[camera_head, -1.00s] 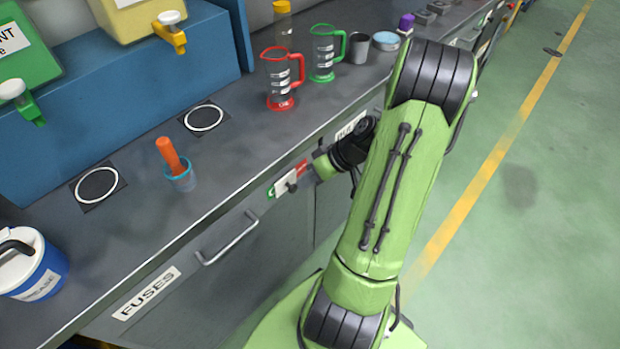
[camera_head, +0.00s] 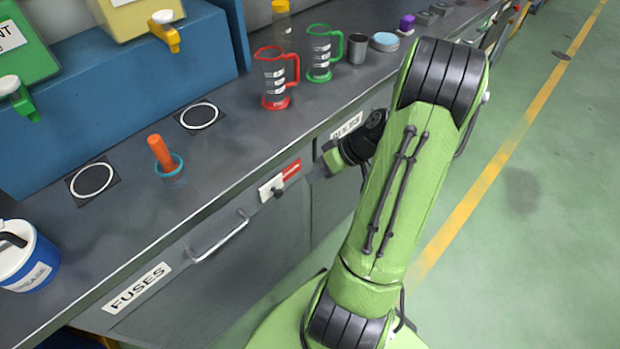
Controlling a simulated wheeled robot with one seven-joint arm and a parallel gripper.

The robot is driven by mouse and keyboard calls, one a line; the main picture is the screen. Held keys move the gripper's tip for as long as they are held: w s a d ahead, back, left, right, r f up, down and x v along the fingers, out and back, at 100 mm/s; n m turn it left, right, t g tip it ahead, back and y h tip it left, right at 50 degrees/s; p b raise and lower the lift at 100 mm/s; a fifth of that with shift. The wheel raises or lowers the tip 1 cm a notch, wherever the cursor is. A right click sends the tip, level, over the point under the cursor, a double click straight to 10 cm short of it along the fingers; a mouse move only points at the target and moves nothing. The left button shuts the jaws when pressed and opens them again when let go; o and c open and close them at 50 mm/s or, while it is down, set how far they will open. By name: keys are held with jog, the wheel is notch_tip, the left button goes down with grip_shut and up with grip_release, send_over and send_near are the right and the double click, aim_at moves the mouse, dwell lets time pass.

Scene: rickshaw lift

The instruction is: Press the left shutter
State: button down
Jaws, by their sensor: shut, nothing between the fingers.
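A small white sliding plate (camera_head: 268,188) with a dark knob (camera_head: 278,193) sits on the upper front of the drawer labelled FUSES; it is the only shutter-like part I can see. A red strip (camera_head: 292,171) shows just right of the plate, and no green shows beside it. My gripper (camera_head: 314,175) is at the bench front, just right of the plate and the red strip. Its fingers are small and partly lost against the dark drawer front. They look shut and empty. I cannot tell whether they touch anything. My arm hides part of the drawer fronts to the right.
The drawer handle (camera_head: 222,236) sticks out below left of the plate. On the bench top (camera_head: 235,150) stand a red jug (camera_head: 275,80), a green jug (camera_head: 320,55), a blue cup with an orange stick (camera_head: 163,155) and a blue-white pot (camera_head: 25,258). The green floor (camera_head: 520,200) at right is open.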

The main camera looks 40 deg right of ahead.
jog(key=p+v, duration=0.1)
jog(key=v, duration=0.5)
jog(key=shift+r+p, duration=0.25)
jog(key=shift+p, duration=0.15)
jog(key=shift+s+d, duration=0.1)
jog(key=shift+s, duration=0.05)
jog(key=w+a+r+n+g+h+p, duration=0.1)
jog(key=a+r+g+h+p, duration=0.3)
jog(key=a+r, duration=1.15)
jog(key=s+a+r+t+h+p, duration=0.1)
jog(key=s+a+r+t+p, duration=0.2)
jog(key=s+a+r+p, duration=0.2)
jog(key=s+a+r, duration=0.2)
jog(key=s+r, duration=0.1)
jog(key=shift+s+m+t, duration=0.3)
jog(key=shift+t, duration=0.1)
jog(key=shift+r, duration=0.15)
